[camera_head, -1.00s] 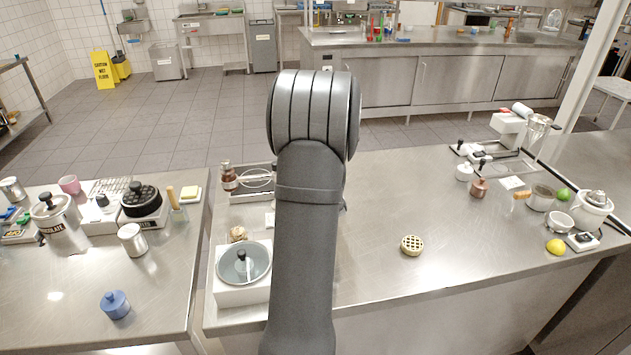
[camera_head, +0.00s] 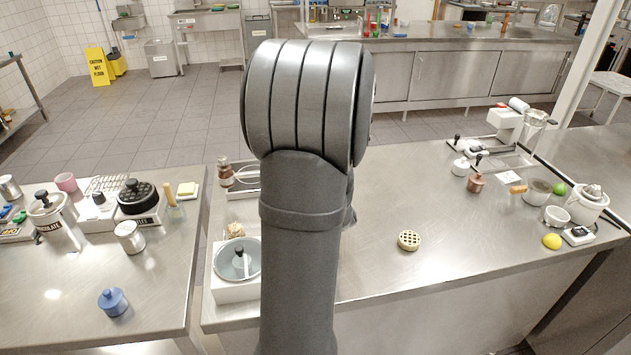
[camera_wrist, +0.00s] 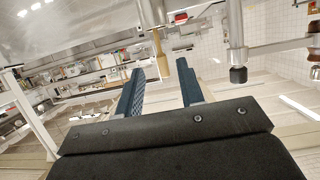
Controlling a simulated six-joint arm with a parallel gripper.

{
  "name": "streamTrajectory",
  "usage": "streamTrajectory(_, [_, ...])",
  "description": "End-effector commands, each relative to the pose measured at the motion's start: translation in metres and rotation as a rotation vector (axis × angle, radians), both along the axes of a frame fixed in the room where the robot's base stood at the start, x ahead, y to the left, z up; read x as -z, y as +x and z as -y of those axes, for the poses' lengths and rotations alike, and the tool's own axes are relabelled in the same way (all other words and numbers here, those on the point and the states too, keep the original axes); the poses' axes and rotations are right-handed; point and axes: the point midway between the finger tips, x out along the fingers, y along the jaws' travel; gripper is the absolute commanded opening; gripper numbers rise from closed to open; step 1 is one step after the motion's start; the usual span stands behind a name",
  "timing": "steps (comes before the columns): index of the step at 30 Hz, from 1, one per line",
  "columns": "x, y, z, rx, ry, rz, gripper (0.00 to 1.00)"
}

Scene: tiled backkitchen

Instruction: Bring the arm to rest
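My arm rises large in the middle of the head view, and its raised elbow hides part of the counter and the floor behind. My gripper is out of sight there. In the wrist view my gripper (camera_wrist: 160,85) shows two dark blue fingers standing well apart, with nothing between their tips. That view is tilted and looks out across the room, with tan-tipped and black-tipped rods (camera_wrist: 238,74) near the top, beyond the fingers. Nothing is held.
Below the arm is a steel counter (camera_head: 450,220). A round waffle-patterned piece (camera_head: 409,240) lies right of the arm. A blue lidded pot (camera_head: 112,301) stands on the left table. Counter space around the waffle piece is clear.

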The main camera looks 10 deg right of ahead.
Motion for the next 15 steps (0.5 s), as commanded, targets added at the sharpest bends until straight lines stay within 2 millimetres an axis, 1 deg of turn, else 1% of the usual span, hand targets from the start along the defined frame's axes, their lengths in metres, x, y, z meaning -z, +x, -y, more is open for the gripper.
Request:
streamTrajectory(1, [-0.003, -0.006, 0.000, 0.001, 0.000, 0.001, 0.35])
streamTrajectory(6, [-0.006, -0.016, 0.000, 0.001, 0.000, 0.000, 0.35])
streamTrajectory(15, [-0.006, -0.018, 0.000, 0.000, 0.000, -0.001, 0.35])
